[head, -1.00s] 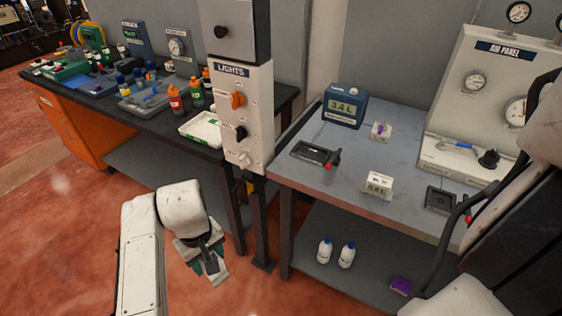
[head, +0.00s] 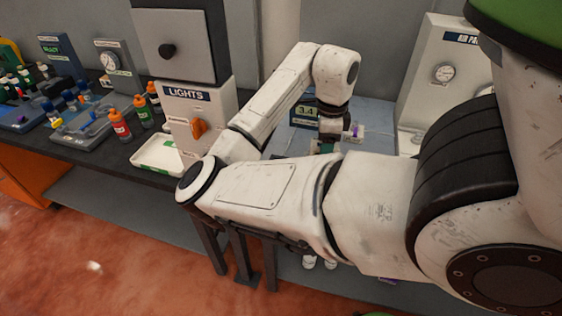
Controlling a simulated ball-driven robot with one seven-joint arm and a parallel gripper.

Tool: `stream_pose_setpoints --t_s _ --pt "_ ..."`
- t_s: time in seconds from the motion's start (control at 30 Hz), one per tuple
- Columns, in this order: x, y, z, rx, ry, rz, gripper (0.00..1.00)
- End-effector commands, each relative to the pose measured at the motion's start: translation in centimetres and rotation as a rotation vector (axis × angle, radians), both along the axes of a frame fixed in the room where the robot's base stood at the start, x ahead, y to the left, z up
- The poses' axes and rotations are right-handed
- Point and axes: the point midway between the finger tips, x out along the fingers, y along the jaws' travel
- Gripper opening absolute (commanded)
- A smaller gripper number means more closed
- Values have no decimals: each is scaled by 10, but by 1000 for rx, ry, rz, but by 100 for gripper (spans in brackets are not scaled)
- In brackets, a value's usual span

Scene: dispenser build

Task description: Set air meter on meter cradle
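My arm reaches across the bench (head: 280,140) and covers most of its top. My gripper (head: 325,147) is over the bench, just in front of the blue display unit that reads 3.4. Only part of it shows, with a bit of teal at its tip, so its opening cannot be seen. The small white meter with a display and the black cradles, seen on the bench earlier, are hidden behind my arm now. I cannot tell whether my gripper touches anything.
The blue display unit (head: 303,112) stands at the back of the bench. A small white-and-purple item (head: 356,132) is right of my gripper. The air panel (head: 437,80) stands to the right, the lights post (head: 195,122) to the left.

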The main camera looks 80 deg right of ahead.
Motion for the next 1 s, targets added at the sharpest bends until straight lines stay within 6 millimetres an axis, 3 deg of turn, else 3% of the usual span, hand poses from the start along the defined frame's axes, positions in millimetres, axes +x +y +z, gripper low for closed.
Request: stream_pose_setpoints --t_s 0.1,0.27,0.7,1.0 --pt "-22 -3 8 -2 -3 -135 4" --pt "-27 -6 9 -1 -5 -199 4" --pt "53 -44 -32 1 0 -196 4" --pt "86 -60 -76 1 -5 -199 4"
